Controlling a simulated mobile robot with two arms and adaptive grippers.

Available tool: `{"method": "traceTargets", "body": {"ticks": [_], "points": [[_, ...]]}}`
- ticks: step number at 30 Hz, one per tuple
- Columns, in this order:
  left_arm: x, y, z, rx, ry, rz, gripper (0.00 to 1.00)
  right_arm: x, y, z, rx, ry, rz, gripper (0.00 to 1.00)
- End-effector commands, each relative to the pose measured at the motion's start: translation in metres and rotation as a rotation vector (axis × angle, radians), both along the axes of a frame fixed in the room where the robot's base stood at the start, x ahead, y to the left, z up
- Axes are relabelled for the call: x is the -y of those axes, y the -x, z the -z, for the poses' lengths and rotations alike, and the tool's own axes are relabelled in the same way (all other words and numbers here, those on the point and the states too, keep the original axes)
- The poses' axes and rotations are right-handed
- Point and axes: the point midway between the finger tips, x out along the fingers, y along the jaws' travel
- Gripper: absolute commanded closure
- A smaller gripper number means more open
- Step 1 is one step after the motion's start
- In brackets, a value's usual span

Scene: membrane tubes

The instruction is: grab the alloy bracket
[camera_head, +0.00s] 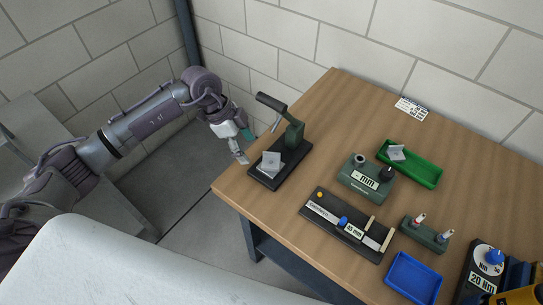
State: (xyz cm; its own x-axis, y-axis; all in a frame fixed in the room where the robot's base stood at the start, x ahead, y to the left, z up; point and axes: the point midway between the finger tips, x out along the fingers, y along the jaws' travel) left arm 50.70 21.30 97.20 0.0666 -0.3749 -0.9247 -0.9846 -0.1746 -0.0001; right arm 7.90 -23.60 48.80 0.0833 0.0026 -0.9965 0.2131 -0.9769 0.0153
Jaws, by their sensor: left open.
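A light grey metal bracket (271,161) sits on the black base of a dark green hand press (293,135) near the table's left corner. A second small grey bracket-like piece (396,152) lies in the green tray (425,175). I cannot tell by material which one is the alloy bracket. My left gripper (242,157) is open and points down just left of the press, apart from the bracket on its base. It looks empty. My right gripper is not in view.
On the wooden table (318,110) stand a green gauge box (366,180), a black measuring board (345,226), a small green block with two knobs (425,235), a blue tray (413,279) and a 20 Nm device (485,268). The back left of the table is clear.

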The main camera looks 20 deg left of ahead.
Motion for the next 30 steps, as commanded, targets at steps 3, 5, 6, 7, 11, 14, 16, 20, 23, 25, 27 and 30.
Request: {"method": "traceTargets", "body": {"ticks": [3,5,6,7,11,14,16,20,23,25,27,30], "points": [[0.022,-0.004,-0.003,-0.001,0.002,0.002,0.29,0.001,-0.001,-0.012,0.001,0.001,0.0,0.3],[0.028,-0.005,-0.002,-0.001,0.002,0.001,0.29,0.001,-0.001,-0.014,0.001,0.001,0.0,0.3],[0.031,-0.005,-0.002,0.0,0.001,0.001,0.29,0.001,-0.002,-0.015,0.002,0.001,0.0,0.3],[0.033,-0.006,-0.001,0.0,0.001,0.001,0.29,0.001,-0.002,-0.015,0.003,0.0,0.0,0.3],[0.041,-0.007,-0.001,0.0,0.002,0.002,0.29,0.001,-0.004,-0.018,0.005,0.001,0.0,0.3],[0.051,-0.009,0.005,-0.003,0.002,-0.001,0.29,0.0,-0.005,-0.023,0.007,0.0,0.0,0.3],[0.055,-0.009,0.017,-0.005,0.003,0.0,0.29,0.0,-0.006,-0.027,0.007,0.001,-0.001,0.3],[0.062,-0.011,0.035,-0.003,0.003,-0.001,0.29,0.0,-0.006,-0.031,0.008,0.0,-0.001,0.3],[0.065,-0.011,0.044,-0.001,0.002,0.0,0.29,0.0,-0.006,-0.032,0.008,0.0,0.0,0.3],[0.066,-0.011,0.047,-0.001,0.001,0.0,0.29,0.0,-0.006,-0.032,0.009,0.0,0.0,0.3],[0.066,-0.011,0.047,0.0,0.001,0.0,0.29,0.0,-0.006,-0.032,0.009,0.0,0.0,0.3],[0.066,-0.011,0.047,0.001,0.001,0.001,0.29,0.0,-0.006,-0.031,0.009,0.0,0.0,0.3]]}}
